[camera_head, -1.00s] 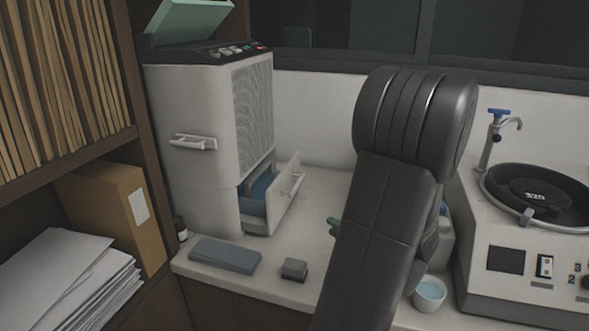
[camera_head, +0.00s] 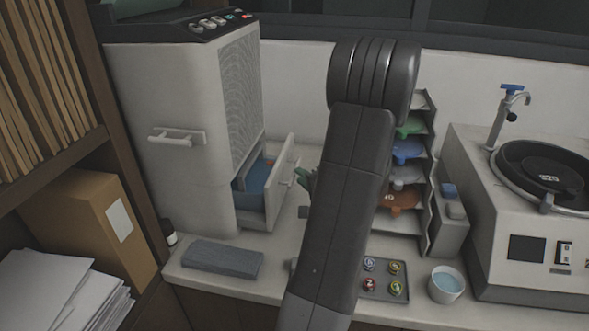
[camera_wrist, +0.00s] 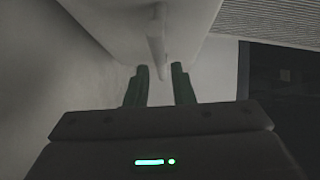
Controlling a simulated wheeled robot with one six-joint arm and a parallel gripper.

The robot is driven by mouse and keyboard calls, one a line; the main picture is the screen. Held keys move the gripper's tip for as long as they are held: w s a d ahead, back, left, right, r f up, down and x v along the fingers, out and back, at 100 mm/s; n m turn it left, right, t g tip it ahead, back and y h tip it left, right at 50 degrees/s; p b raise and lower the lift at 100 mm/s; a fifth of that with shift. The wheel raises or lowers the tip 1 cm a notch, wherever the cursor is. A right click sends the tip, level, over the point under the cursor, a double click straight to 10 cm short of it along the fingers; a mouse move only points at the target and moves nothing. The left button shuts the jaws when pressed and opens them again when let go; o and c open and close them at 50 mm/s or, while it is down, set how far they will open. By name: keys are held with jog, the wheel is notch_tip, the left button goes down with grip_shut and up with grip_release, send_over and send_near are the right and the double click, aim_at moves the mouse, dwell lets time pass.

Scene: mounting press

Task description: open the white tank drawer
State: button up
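The white tank drawer (camera_head: 282,182) sits low in the tall white machine (camera_head: 165,95) and stands partly pulled out, with blue showing inside. Its front carries a pale bar handle (camera_head: 297,172). In the wrist view, my gripper (camera_wrist: 162,72) is open, with two green fingers apart. The light handle bar (camera_wrist: 157,40) reaches down toward the gap between the fingertips; I cannot tell whether they touch it.
A second handle (camera_head: 177,137) is on the machine's left face. A grey block (camera_head: 222,259) lies on the counter before the machine. Right of my arm are a shelf rack with coloured pieces (camera_head: 408,150), a tray of round pieces (camera_head: 382,280), a cup (camera_head: 446,284) and a press (camera_head: 530,230).

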jog(key=shift+p+x, duration=0.4)
jog(key=shift+x, duration=1.9)
grip_shut()
jog(key=shift+d, duration=0.1)
